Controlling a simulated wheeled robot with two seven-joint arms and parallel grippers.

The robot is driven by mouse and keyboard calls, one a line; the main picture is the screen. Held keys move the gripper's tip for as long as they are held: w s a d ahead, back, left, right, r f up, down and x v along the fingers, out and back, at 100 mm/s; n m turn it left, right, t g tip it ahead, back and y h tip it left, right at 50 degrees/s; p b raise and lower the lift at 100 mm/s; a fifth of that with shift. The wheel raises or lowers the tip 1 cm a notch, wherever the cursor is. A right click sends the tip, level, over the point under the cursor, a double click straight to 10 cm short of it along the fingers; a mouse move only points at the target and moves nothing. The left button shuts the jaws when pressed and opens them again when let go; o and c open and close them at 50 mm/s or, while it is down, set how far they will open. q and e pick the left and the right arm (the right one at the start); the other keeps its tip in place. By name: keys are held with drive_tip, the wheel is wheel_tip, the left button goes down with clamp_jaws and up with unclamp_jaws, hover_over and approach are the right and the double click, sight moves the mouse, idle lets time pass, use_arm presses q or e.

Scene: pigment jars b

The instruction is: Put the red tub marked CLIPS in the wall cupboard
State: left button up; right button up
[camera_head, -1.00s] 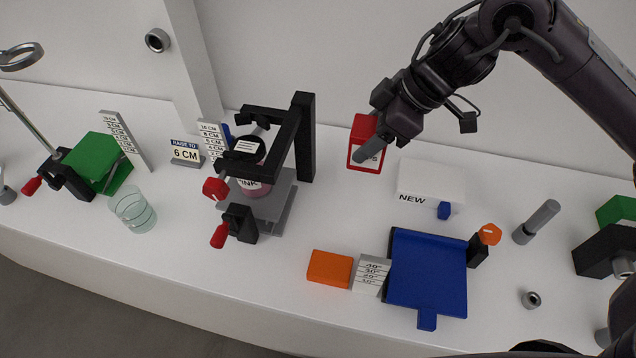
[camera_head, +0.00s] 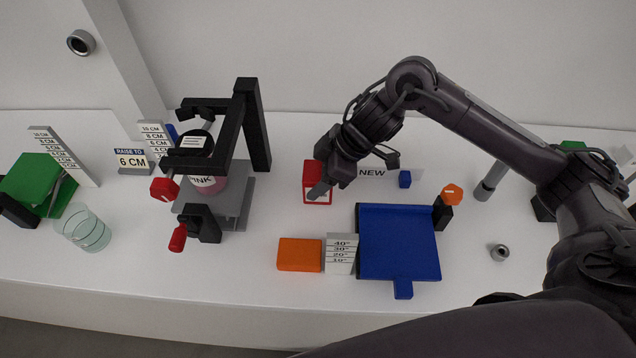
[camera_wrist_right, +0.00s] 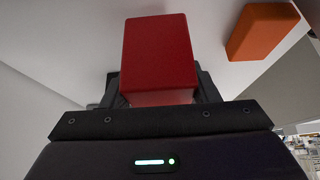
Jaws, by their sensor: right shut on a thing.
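The red tub (camera_head: 312,172) is in the head view, right of the black stand. Its white label is partly covered by a finger, so I cannot read the marking. My right gripper (camera_head: 322,186) is shut on the red tub. The red tub (camera_wrist_right: 160,55) also fills the middle of the right wrist view, between the fingers of my right gripper (camera_wrist_right: 160,90). I cannot tell whether the tub touches the counter. The wall cupboard is not in view. My left gripper is not in view.
An orange block (camera_head: 300,254), a grey scale (camera_head: 341,254) and a blue tray (camera_head: 400,245) lie in front of the tub.

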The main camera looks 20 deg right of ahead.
drive_tip(key=shift+f, duration=1.5)
drive_tip(key=shift+f, duration=0.15)
drive_tip(key=o, duration=1)
drive_tip(key=shift+o, duration=0.2)
